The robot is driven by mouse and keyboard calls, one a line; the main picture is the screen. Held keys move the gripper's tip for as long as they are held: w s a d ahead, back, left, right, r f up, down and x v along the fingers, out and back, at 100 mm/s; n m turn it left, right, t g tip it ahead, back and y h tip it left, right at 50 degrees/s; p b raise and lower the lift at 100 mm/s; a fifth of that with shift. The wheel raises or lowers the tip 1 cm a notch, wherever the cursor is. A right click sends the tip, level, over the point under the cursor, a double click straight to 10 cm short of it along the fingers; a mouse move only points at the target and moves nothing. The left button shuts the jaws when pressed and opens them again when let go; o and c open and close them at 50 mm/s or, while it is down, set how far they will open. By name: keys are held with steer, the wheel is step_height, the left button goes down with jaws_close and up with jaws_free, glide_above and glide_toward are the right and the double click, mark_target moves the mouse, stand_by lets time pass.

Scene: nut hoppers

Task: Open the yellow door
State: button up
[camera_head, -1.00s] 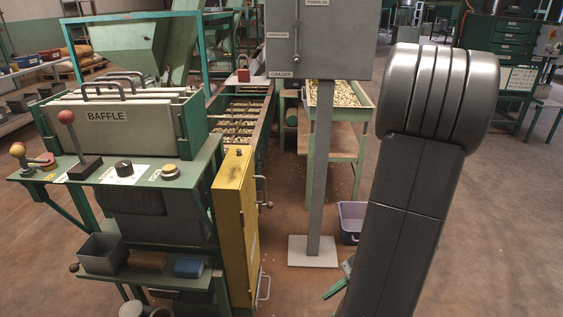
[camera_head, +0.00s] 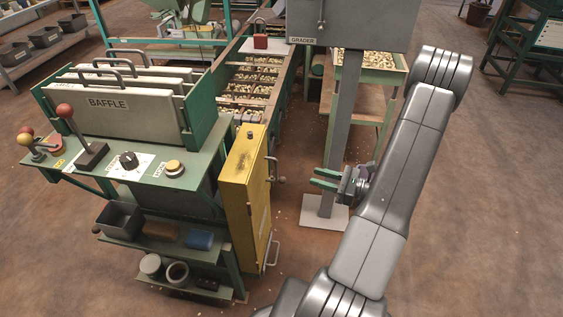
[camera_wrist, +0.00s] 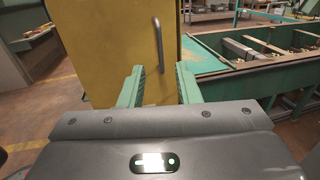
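The yellow door (camera_head: 247,195) hangs on the right side of the green machine stand in the head view and looks shut. It carries metal handles on its outer face, an upper one (camera_head: 276,170) and a lower one (camera_head: 272,254). In the wrist view the yellow door (camera_wrist: 112,45) fills the upper middle, with one upright bar handle (camera_wrist: 158,46) ahead of the fingers. My gripper (camera_head: 318,179) has green fingers and is to the right of the door, apart from it. In the wrist view my gripper (camera_wrist: 157,88) is open, with nothing between its fingers.
The stand holds the baffle box (camera_head: 115,108), levers, a knob and a button. A shelf (camera_head: 160,249) below carries a bin and small items. The grader post (camera_head: 338,150) stands behind my gripper. A long nut hopper (camera_head: 262,88) runs behind the door. Floor at right is clear.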

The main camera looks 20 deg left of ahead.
steer(key=a, duration=1.2)
steer(key=shift+s+a+b, duration=0.25)
steer(key=shift+b, duration=0.1)
steer(key=shift+c, duration=0.2)
jaws_close()
